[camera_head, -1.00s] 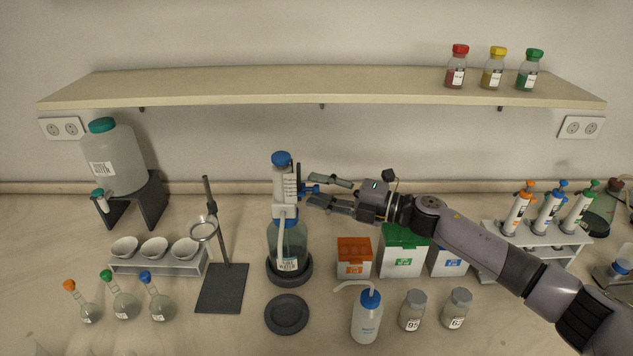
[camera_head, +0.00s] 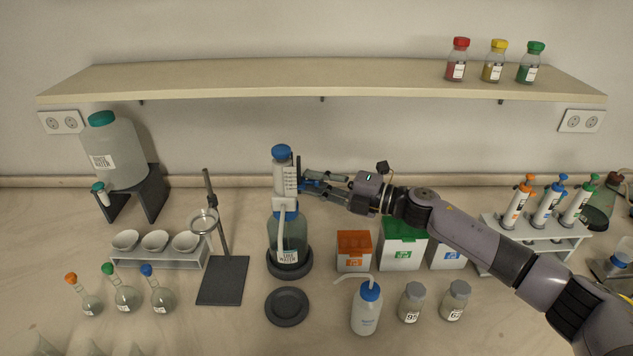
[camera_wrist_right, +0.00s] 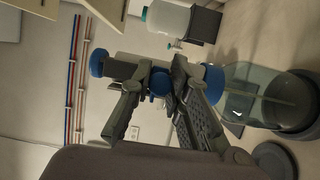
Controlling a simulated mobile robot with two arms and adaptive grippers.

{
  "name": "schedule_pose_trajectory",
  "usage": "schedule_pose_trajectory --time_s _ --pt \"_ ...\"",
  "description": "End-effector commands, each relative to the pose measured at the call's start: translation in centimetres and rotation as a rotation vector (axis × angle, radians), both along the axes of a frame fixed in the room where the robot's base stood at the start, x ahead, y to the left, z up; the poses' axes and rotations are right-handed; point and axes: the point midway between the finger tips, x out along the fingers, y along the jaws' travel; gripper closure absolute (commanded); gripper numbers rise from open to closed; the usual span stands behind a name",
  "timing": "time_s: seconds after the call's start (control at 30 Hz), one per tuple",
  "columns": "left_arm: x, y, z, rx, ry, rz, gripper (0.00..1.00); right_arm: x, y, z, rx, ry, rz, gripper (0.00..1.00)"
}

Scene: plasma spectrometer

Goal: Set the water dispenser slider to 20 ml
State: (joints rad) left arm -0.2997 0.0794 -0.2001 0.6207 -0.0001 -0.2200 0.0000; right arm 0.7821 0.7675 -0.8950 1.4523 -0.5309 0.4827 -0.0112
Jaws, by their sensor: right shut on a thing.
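The water dispenser (camera_head: 289,232) stands upright in the middle of the bench on a dark round base, with a blue cap and a white scaled body on top. Its blue slider (camera_head: 311,183) sticks out to the right of the scale. My right gripper (camera_head: 312,184) reaches in from the right and is shut on the slider. In the right wrist view the fingers (camera_wrist_right: 157,90) close around the blue slider knob (camera_wrist_right: 159,83), beside the dispenser's body. The scale marks are too small to read. My left gripper is not in view.
A dark round dish (camera_head: 286,306) and a wash bottle (camera_head: 367,307) stand in front. A ring stand (camera_head: 222,280) is to the left. Orange (camera_head: 354,251) and green (camera_head: 402,247) boxes lie under my right arm. A shelf (camera_head: 322,82) runs above.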

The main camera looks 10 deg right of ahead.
Motion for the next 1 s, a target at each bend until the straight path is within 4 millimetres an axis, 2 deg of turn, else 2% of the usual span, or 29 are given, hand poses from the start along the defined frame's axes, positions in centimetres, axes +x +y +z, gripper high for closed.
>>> schedule_pose_trajectory --time_s 0.57,0.67,0.87,1.0 --pt "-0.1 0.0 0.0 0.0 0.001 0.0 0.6 -0.1 0.0 -0.1 0.0 0.004 0.001 1.0" --pt "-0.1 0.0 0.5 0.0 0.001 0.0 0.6 -0.1 0.0 0.5 0.0 0.004 0.001 1.0" --pt "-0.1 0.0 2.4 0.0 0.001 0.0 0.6 0.0 0.0 3.1 0.005 0.002 0.001 1.0" --pt "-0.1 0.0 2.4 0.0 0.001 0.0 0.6 0.0 0.0 3.3 0.005 0.0 0.0 1.0"
